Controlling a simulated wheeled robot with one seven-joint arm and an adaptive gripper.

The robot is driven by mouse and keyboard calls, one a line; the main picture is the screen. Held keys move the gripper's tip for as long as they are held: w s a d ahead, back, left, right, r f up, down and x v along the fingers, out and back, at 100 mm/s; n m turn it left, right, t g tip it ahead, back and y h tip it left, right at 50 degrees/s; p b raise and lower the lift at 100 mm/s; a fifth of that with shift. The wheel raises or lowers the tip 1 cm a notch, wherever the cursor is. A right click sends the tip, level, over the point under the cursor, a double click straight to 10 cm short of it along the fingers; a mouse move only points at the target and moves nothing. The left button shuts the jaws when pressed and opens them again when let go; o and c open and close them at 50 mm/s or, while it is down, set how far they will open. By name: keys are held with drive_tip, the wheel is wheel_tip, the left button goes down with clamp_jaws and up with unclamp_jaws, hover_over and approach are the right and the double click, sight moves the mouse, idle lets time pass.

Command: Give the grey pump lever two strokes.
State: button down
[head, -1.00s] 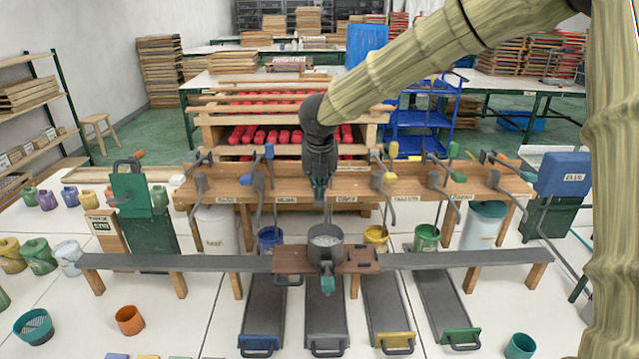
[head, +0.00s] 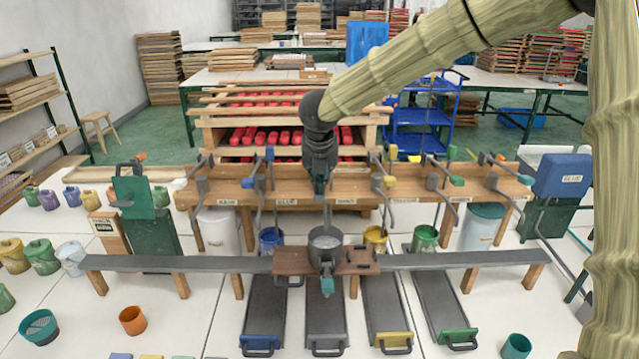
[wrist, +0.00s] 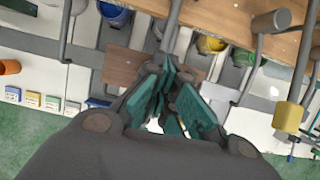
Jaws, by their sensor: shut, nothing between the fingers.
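My gripper (head: 319,190) is shut and empty, pointing down in front of the middle of the wooden pump bench (head: 350,186). Its teal fingers also show close together in the wrist view (wrist: 168,105). The grey pump lever cannot be picked out with certainty; my gripper and forearm cover the pump place between the blue lever (head: 247,179) and the yellow lever (head: 377,179). I cannot tell whether my fingers touch it.
A long grey rail (head: 180,263) runs across in front of the bench. Blue (head: 271,240), yellow (head: 375,239) and green (head: 425,238) buckets stand between bench and rail. Several dark ramps with coloured ends lie in front. A blue box (head: 562,176) stands at the right.

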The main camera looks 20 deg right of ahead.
drive_tip(key=shift+r+p, duration=2.35)
drive_tip(key=shift+r, duration=0.95)
